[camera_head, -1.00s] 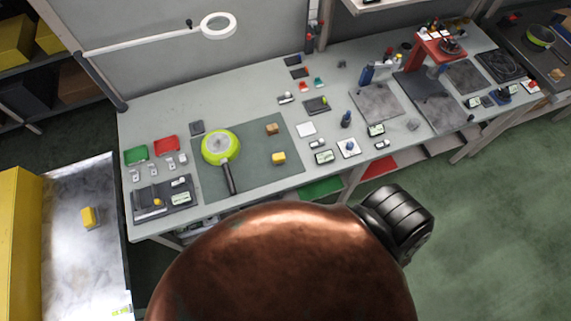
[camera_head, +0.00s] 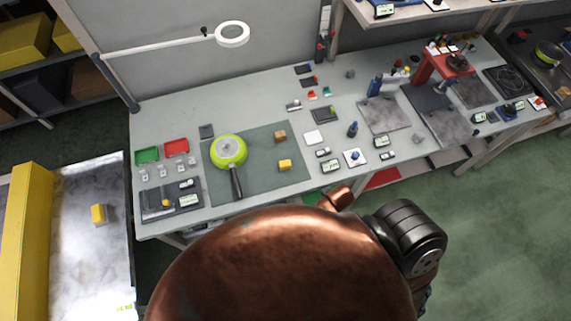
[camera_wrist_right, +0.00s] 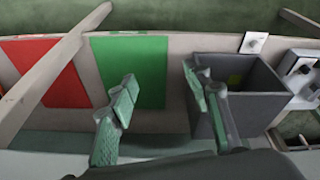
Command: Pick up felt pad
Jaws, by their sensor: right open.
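I cannot tell for certain which thing is the felt pad. A thin white square (camera_head: 313,138) lies flat to the right of the work mat, and a small dark square (camera_head: 206,131) lies behind the mat's left end. My right gripper (camera_wrist_right: 165,105) shows in the right wrist view with its two green-padded fingers wide apart and nothing between them. A green panel and a grey bin lie beyond the fingers. Neither gripper's fingers show in the head view, where my copper arm covers the table's front edge. My left gripper is not in view.
A green pan (camera_head: 228,150) sits on the work mat (camera_head: 258,172) with a brown block (camera_head: 280,136) and a yellow block (camera_head: 285,165). Red and green trays stand at left. In the wrist view are a red panel (camera_wrist_right: 40,72), a green panel (camera_wrist_right: 130,75) and a grey bin (camera_wrist_right: 238,108).

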